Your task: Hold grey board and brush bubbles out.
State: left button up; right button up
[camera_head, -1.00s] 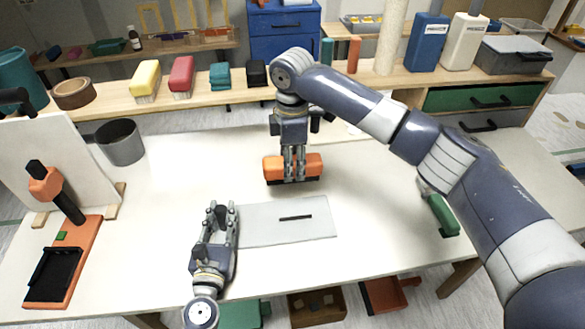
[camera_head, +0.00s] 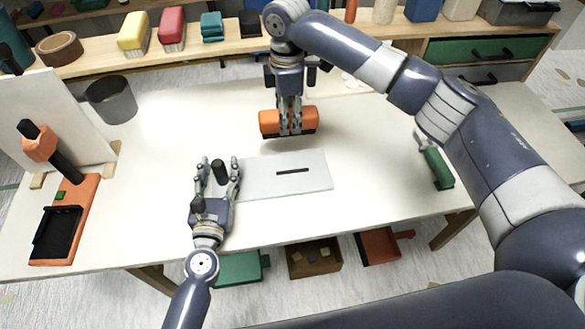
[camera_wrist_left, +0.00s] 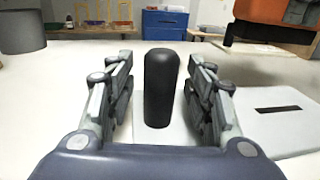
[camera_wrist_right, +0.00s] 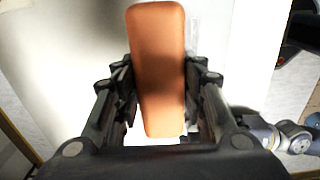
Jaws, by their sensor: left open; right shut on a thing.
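The grey board (camera_head: 262,187) lies flat on the white table, with a black slot-like strip (camera_head: 292,171) on it. A black upright handle (camera_head: 220,172) stands at its left end. My left gripper (camera_head: 220,168) is open with its fingers on either side of this handle; the left wrist view shows the handle (camera_wrist_left: 162,88) between the fingers, with gaps on both sides. My right gripper (camera_head: 289,128) is shut on the orange brush (camera_head: 305,121), beyond the board; the brush also fills the middle of the right wrist view (camera_wrist_right: 158,65). Its underside is dark.
A grey cup (camera_head: 111,100), a white panel (camera_head: 50,125) and an orange tool with a black tray (camera_head: 60,225) stand at the left. A green-handled tool (camera_head: 437,168) lies at the right. A shelf with colored blocks (camera_head: 135,35) runs along the back.

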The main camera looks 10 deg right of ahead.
pick_arm(q)
jog(key=s, duration=0.4)
jog(key=s+a, duration=0.1)
jog(key=s, duration=0.3)
jog(key=s+a, duration=0.1)
jog(key=s, duration=0.2)
jog(key=shift+s+a, duration=0.1)
jog(key=shift+s, duration=0.3)
jog(key=shift+f, duration=0.1)
